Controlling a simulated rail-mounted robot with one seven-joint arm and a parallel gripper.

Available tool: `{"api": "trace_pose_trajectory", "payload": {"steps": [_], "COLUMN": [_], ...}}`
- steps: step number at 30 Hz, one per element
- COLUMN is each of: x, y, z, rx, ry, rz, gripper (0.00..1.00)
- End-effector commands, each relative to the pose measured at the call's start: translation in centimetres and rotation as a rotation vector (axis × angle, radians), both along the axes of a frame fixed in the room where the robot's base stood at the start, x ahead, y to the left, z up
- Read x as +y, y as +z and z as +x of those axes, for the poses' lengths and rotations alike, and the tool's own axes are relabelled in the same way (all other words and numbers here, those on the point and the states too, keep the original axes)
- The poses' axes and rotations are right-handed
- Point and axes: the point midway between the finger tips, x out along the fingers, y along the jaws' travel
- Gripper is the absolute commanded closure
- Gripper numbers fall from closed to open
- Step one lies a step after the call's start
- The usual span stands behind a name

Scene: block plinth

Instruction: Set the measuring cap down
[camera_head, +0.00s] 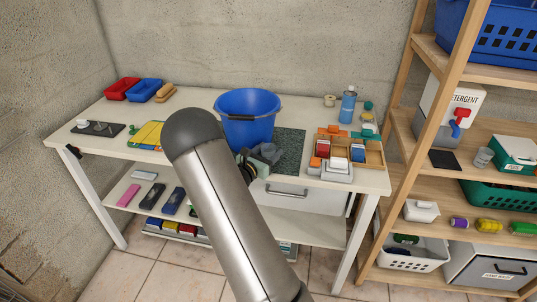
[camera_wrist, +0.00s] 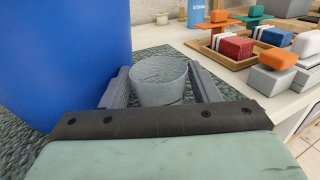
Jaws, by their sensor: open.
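The measuring cap (camera_wrist: 158,82) is a translucent grey cup, upright between the two fingers of my gripper (camera_wrist: 161,74) in the wrist view. The fingers are open, one on each side of it; I cannot tell whether either touches it. Its base is hidden behind the gripper's dark front bar. It appears to be over the dark green mottled mat (camera_head: 289,146), close to the blue bucket (camera_head: 247,118). In the head view my gripper (camera_head: 266,156) is in front of the bucket, and I cannot make out the cap there.
The bucket (camera_wrist: 60,60) stands close on the left. To the right, a wooden tray (camera_head: 374,157) holds coloured blocks, with grey and white blocks (camera_head: 336,172) at the table's front edge. A blue bottle (camera_head: 348,106) stands behind. A shelf unit stands at the right.

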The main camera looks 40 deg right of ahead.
Motion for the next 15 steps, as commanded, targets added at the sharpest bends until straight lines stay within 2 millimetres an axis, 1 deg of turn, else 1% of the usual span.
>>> {"api": "trace_pose_trajectory", "payload": {"steps": [2, 8, 9, 11, 12, 14, 15], "x": [-0.30, -0.29, -0.29, -0.28, -0.28, -0.27, -0.27], "y": [0.02, -0.02, -0.02, -0.02, -0.02, -0.02, -0.02], "z": [0.14, 0.15, 0.15, 0.14, 0.14, 0.14, 0.13], "rx": [0.000, 0.000, 0.000, 0.000, 0.000, 0.000, 0.000], "ry": [0.001, 0.001, 0.001, 0.001, 0.001, 0.001, 0.001], "rz": [0.000, 0.000, 0.000, 0.000, 0.000, 0.000, 0.000], "gripper": [0.45, 0.45, 0.56, 0.72, 0.77, 0.77, 0.81]}}
